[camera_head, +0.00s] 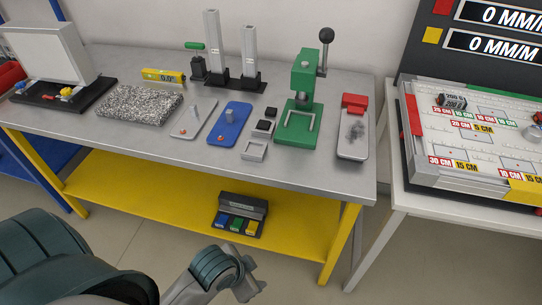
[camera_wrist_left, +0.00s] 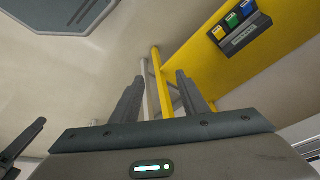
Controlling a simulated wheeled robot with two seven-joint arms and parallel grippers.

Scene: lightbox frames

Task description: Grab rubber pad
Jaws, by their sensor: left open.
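Two small black pieces lie on the grey workbench (camera_head: 330,180), between the blue plate and the green press. One is a black square pad (camera_head: 263,128); a smaller black block (camera_head: 271,112) is just behind it. I cannot tell for certain which is the rubber pad. An open pale square frame (camera_head: 254,150) lies in front of them. My left gripper (camera_head: 248,276) is low, in front of the bench and below its top, well apart from these pieces. In the left wrist view its two fingers (camera_wrist_left: 159,92) are spread with nothing between them.
The green press (camera_head: 299,110) stands right of the pads, with a red-ended grey tray (camera_head: 353,140) beyond. A blue plate (camera_head: 230,124) and speckled slab (camera_head: 138,104) lie left. The yellow lower shelf (camera_head: 150,190) holds a box with coloured labels (camera_head: 240,214). A white table stands right.

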